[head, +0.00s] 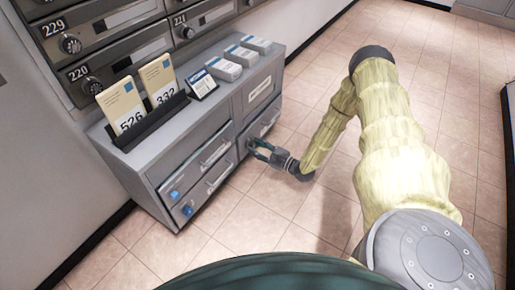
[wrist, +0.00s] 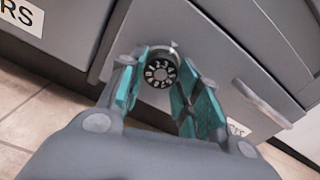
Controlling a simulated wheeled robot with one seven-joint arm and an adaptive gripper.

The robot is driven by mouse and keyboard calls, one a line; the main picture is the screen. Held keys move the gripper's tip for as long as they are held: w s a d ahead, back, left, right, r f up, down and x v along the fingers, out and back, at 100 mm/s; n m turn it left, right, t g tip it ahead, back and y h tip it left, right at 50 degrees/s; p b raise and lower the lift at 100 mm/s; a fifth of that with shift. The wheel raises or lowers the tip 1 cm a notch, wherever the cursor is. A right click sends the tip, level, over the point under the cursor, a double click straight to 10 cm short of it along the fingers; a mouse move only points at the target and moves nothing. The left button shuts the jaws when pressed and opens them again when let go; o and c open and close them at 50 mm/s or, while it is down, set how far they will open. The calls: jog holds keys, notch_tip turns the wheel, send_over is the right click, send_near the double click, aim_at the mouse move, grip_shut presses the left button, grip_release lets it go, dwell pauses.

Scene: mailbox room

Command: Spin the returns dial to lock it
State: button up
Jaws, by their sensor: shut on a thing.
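The returns dial (wrist: 160,73) is a round black knob with white numbers on a grey drawer front, seen in the wrist view. My gripper (wrist: 158,92) has its two teal-padded fingers on either side of the dial, shut on it. The dial's face shows between the fingers, while its sides are partly hidden by them. In the head view my gripper (head: 256,149) reaches the lower right drawer front of the grey cabinet (head: 130,170), and the dial is hard to make out there.
A drawer handle (wrist: 262,104) lies right of my gripper in the wrist view. Two drawers with blue tags (head: 187,210) are at the cabinet's left. A card rack (head: 150,122) and white card stacks (head: 224,69) stand on top. The tiled floor (head: 310,215) in front is clear.

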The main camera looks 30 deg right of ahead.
jog(key=shift+d+f+m, duration=0.1)
jog(key=shift+d+m, duration=0.1)
jog(key=shift+m, duration=0.4)
jog(key=o, duration=1)
jog(key=shift+o, duration=0.2)
jog(key=shift+a, duration=0.1)
jog(key=v, duration=1.2)
